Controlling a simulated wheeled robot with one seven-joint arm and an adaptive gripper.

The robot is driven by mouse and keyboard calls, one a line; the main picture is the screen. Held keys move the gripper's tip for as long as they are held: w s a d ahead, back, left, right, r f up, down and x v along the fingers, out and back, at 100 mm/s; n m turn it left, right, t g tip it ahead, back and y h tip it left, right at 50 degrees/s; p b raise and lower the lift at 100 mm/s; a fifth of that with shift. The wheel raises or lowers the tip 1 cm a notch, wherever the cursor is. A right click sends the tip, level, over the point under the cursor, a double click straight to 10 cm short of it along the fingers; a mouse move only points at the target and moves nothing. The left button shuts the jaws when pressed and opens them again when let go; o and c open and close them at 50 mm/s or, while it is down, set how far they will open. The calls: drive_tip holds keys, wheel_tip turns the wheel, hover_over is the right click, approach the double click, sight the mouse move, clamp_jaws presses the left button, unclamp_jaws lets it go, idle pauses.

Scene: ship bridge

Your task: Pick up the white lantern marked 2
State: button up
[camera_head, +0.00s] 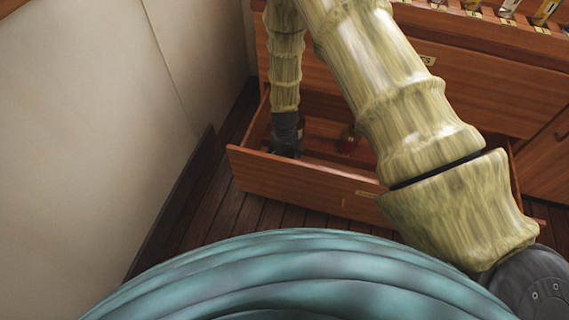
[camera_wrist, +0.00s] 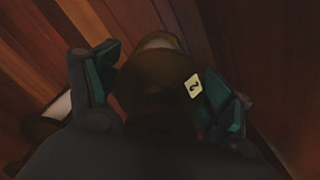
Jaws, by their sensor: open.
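In the wrist view, a rounded lantern (camera_wrist: 155,82) with a pale top and a dim brown body bears a cream tag (camera_wrist: 194,86) marked 2. It lies between the two teal-padded fingers of my gripper (camera_wrist: 168,74), which are apart. The right finger is close to the tag; I cannot tell whether it touches. In the head view my gripper (camera_head: 287,142) points down inside the open drawer (camera_head: 300,182), at its left end. There the lantern is mostly hidden by my gripper. Its white colour does not show clearly in this shade.
Another item (camera_head: 349,140), reddish brown, stands in the drawer right of my gripper. A dark rounded thing with a pale part (camera_wrist: 45,125) shows at the wrist view's left. The drawer walls are close around my gripper. Small bottles (camera_head: 508,8) stand on the cabinet top.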

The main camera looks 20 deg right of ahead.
drive_tip(key=c, duration=1.2)
drive_tip(key=shift+r, duration=0.1)
drive_tip(key=shift+r, duration=0.1)
